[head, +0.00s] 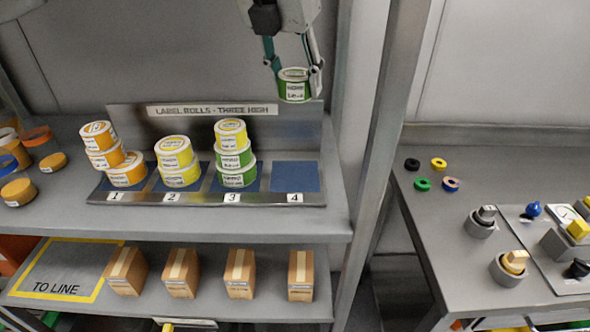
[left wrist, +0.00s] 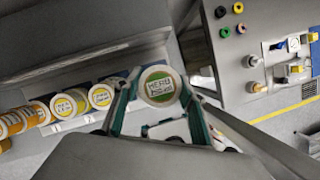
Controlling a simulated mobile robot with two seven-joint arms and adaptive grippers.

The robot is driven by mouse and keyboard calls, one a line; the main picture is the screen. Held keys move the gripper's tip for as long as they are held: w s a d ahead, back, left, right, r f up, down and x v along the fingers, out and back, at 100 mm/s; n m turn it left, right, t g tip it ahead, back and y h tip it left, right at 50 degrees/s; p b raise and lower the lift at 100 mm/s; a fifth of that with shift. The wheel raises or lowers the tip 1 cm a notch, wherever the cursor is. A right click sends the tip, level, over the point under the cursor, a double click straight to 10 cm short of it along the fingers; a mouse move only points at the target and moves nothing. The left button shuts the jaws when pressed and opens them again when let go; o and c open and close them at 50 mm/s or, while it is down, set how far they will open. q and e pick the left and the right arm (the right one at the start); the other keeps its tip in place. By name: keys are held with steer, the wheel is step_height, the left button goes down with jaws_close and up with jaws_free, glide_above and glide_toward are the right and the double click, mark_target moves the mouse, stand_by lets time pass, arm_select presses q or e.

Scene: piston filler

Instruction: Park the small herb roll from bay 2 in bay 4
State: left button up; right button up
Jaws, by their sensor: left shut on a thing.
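My left gripper (head: 294,68) is shut on the small green herb roll (head: 294,87) and holds it in the air above and behind bay 4. The roll also shows between the fingers in the left wrist view (left wrist: 160,87). Bay 4 (head: 295,176) is an empty blue pad at the right end of the label roll rack (head: 215,197). Bay 2 holds a stack of two yellow rolls (head: 175,160). My right gripper is in neither view.
Bay 3 holds a stack with a yellow roll (head: 230,133) over green rolls (head: 237,168). Bay 1 holds a leaning orange stack (head: 104,150). A grey post (head: 385,150) stands right of the rack. Several cartons (head: 239,273) sit on the lower shelf.

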mark_target(298, 172)
arm_select(q)
step_height(298, 172, down, 18)
steer(key=shift+f+b, duration=0.1)
steer(key=shift+b, duration=0.3)
steer(key=shift+f, duration=0.1)
steer(key=shift+f, duration=0.15)
steer(key=o, duration=1.2)
steer(key=shift+r, duration=0.35)
steer(key=v, duration=1.1)
steer(key=shift+s+a+r, duration=0.1)
steer(key=shift+r, duration=0.3)
